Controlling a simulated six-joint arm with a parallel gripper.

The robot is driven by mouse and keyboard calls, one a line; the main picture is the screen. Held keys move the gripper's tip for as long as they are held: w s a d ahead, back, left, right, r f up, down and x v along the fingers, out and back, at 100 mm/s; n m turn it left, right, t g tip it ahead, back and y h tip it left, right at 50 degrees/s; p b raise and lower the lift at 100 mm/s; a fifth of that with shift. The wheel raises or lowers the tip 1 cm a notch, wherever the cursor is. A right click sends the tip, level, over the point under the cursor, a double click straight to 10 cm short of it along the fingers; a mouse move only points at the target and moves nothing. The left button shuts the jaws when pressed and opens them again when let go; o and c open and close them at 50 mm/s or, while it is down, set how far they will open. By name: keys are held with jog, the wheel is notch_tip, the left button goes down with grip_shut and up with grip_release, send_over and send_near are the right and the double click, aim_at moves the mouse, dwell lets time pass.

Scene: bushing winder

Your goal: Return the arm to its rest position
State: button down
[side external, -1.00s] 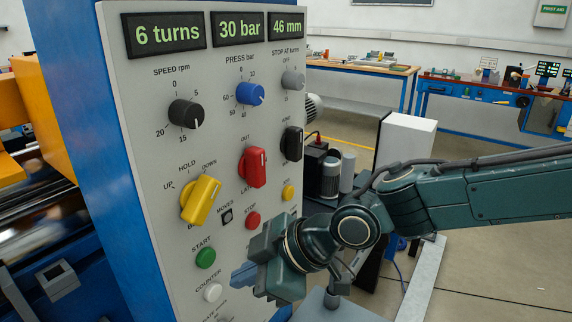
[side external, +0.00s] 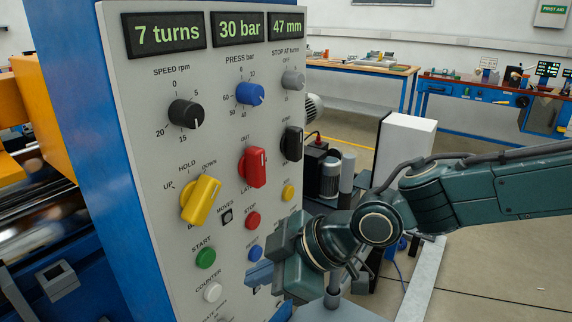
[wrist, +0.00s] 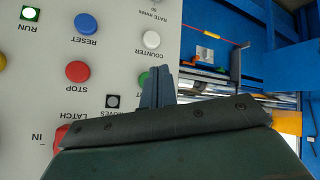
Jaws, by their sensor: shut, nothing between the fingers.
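My gripper (side external: 260,273) is in front of the lower right of the grey control panel (side external: 150,150). Its blue-grey fingers are together with nothing between them. The fingers also show in the wrist view (wrist: 157,86), upside down to the panel lettering, close to the partly hidden green START button (wrist: 144,78). In the side view the blue RESET button (side external: 255,253) is visible just above the fingers. Whether the fingertips touch the panel cannot be told, but a gap seems to lie between them.
The panel's displays read 7 turns (side external: 167,34), 30 bar (side external: 239,28) and 47 mm (side external: 286,26). A yellow HOLD knob (side external: 201,201) and a red LATCH knob (side external: 253,168) stick out from the panel. A white box (side external: 405,140) stands behind my arm. Open floor lies at the right.

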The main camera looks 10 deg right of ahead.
jog(key=s+d+r+m+t+h, duration=0.15)
jog(key=d+r+m, duration=0.3)
jog(key=d, duration=0.95)
jog(key=s+d+r+m+h, duration=0.3)
jog(key=d+r, duration=0.3)
jog(key=d, duration=0.9)
jog(key=s+d+f+m+h, duration=0.1)
jog(key=s+d+m, duration=0.3)
jog(key=s+d, duration=0.4)
jog(key=s+d+f+m+h, duration=0.1)
jog(key=s+d+m, duration=0.3)
jog(key=s+d, duration=0.5)
jog(key=shift+s+d+f+m+h, duration=0.25)
jog(key=shift+s+m+h, duration=0.1)
jog(key=shift+s+h, duration=0.55)
dwell(0.8)
